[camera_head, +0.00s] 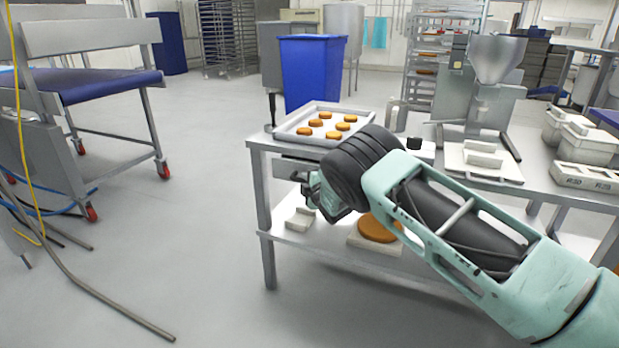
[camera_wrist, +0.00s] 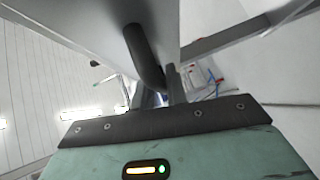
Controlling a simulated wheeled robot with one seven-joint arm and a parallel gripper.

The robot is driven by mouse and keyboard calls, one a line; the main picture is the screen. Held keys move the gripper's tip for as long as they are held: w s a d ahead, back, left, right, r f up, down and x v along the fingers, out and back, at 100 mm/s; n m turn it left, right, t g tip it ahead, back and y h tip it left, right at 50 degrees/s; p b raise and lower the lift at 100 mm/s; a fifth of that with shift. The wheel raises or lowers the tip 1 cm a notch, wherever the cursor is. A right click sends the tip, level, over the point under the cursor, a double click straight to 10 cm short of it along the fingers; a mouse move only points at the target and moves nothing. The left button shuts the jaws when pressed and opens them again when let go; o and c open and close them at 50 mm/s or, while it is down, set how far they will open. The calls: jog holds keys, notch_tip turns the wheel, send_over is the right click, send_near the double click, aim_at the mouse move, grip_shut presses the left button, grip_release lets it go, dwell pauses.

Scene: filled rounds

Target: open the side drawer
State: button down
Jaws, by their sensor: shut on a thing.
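The side drawer (camera_head: 292,159) sits under the top of the steel table, and my arm hides most of it. In the wrist view a dark curved handle (camera_wrist: 143,55) stands out from a grey panel (camera_wrist: 85,20). My gripper (camera_wrist: 162,97) is shut on the handle's end. In the head view my gripper (camera_head: 312,188) is beside the table, below the tabletop's edge, and its fingertips are partly hidden. I cannot tell how far the drawer stands out.
A tray (camera_head: 283,133) of several brown rounds rests on the steel table (camera_head: 266,200). A brown round (camera_head: 378,228) and a white block (camera_head: 299,219) lie on the lower shelf. A blue bin (camera_head: 312,75) stands behind. The floor at left front is mostly clear, with hoses.

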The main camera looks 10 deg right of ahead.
jog(key=s+a+p, duration=0.1)
jog(key=s+a, duration=1.1)
jog(key=s, duration=0.5)
jog(key=shift+a+p, duration=0.2)
jog(key=shift+p, duration=0.15)
jog(key=c, duration=1.4)
grip_release()
jog(key=v, duration=1.7)
jog(key=shift+s, duration=0.25)
jog(key=shift+r, duration=0.1)
